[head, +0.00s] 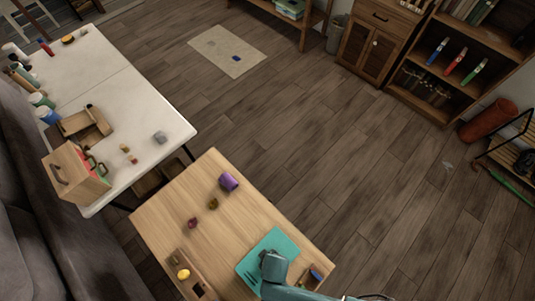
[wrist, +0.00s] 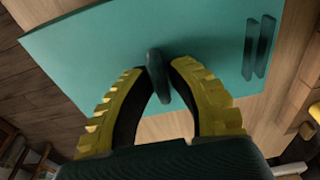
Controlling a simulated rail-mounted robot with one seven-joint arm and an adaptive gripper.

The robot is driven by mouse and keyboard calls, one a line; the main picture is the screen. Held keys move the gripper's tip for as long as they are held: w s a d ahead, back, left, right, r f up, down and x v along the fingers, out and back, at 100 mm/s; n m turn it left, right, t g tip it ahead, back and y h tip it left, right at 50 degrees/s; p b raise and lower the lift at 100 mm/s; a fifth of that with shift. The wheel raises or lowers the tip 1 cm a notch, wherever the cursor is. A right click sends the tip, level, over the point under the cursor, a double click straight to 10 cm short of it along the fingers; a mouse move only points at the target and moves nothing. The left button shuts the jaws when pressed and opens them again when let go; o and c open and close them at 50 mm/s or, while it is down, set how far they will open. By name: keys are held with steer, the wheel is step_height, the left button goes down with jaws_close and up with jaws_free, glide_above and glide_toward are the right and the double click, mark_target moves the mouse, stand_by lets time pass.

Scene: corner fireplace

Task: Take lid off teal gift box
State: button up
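The teal gift box lid (head: 278,243) shows as a flat teal panel on the near right of the wooden table, with two dark bars on one side. In the wrist view the teal panel (wrist: 215,35) fills the upper middle, and a dark upright knob (wrist: 156,72) stands out from it. My gripper (wrist: 160,76) has its yellow fingers closed in on the knob, one tip on each side, apparently touching it. In the head view my gripper (head: 272,264) is over the panel and covers part of it. The box sides are hidden; I cannot tell whether the lid is raised.
On the wooden table (head: 165,225) lie a purple cup (head: 228,181), small dark red and brown items, and a wooden tray (head: 190,277) with a yellow item. A white table (head: 125,110) with many objects stands at left. Open floor lies at right.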

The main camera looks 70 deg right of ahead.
jaws_close()
step_height(320, 180, up, 10)
steer(key=shift+f+p, duration=0.25)
steer(key=shift+p, duration=0.6)
steer(key=shift+f+b, duration=0.4)
steer(key=shift+f, duration=0.3)
